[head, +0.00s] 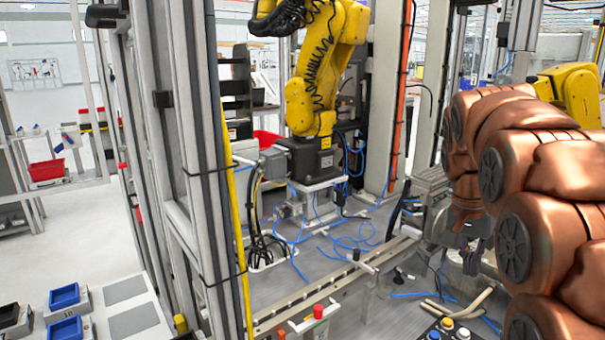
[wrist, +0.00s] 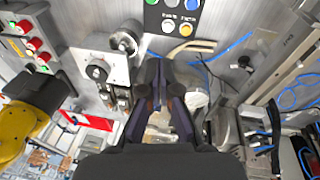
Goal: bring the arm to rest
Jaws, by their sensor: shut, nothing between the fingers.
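My gripper (head: 472,260) hangs at the right of the head view, below my copper-coloured arm (head: 545,170). The arm bends through the right side of that view and hides part of the work cell behind it. In the wrist view, the dark fingers of my gripper (wrist: 158,88) are close together in the middle. They hold nothing. The gripper is above the grey metal deck of the cell, apart from the button panel (head: 450,331) at the bottom.
A yellow robot arm (head: 312,100) stands on a dark base behind the frame posts. Another yellow arm (head: 575,95) is at the right, partly hidden. Blue hoses (head: 350,235) lie on the deck. Blue bins (head: 65,297) are at lower left. Open floor lies left.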

